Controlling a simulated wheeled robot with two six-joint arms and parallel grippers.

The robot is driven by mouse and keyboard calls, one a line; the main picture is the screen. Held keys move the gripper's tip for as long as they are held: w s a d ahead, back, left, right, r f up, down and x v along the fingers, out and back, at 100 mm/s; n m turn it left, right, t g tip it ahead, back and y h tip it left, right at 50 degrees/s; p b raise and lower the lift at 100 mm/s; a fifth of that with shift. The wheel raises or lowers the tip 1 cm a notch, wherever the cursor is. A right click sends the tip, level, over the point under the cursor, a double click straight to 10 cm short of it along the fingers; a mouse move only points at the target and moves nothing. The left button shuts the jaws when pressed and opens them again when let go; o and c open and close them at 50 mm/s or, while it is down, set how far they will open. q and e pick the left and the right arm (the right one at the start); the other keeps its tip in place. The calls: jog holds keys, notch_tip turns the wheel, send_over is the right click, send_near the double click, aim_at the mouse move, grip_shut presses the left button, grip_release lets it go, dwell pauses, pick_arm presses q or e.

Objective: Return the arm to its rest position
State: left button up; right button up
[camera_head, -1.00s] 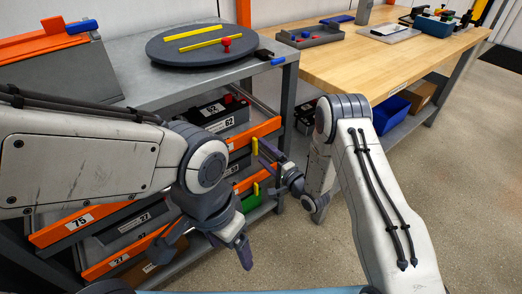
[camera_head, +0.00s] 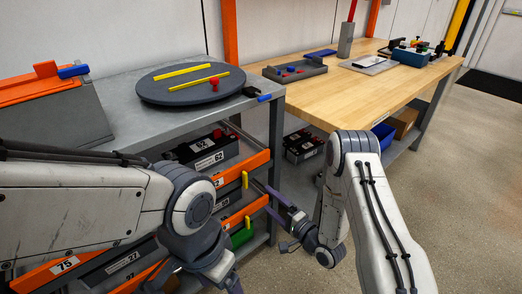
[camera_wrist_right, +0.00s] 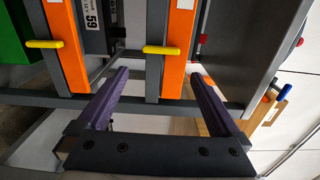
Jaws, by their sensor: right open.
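My right arm comes in from the right in the head view, its elbow raised and its forearm folded down toward the rack. My right gripper (camera_head: 268,198) is beside the orange drawer fronts, just right of their yellow handles (camera_head: 245,180). In the right wrist view my right gripper (camera_wrist_right: 164,85) shows two purple fingers spread wide, with nothing between them. Yellow handles (camera_wrist_right: 162,50) and orange fronts (camera_wrist_right: 178,55) lie beyond the fingertips. My left arm reaches in from the left; its gripper (camera_head: 233,285) is mostly cut off at the bottom edge.
The grey bench (camera_head: 120,100) carries a dark turntable (camera_head: 150,92) with yellow bars and a red knob. Batteries (camera_head: 205,150) sit in the rack below. A wooden bench (camera_head: 330,95) stands to the right. Open floor (camera_head: 455,190) lies at the right.

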jog(key=s+a+r+n+g+h, duration=0.2)
jog(key=a+r+n+g+h, duration=0.45)
jog(key=n, duration=0.35)
jog(key=s+d+r+n+g+h, duration=0.1)
jog(key=s+r+n+g, duration=0.2)
jog(key=s, duration=0.7)
jog(key=s+d+r+n+g+h, duration=0.15)
jog(key=s+r, duration=0.25)
jog(key=s, duration=0.6)
jog(key=s+d+r+n+g, duration=0.1)
jog(key=s+r+n+g, duration=0.25)
jog(key=s, duration=0.55)
notch_tip(320, 180, up, 24)
jog(key=p, duration=2.4)
jog(key=shift+s+h, duration=0.3)
jog(key=shift+s, duration=0.1)
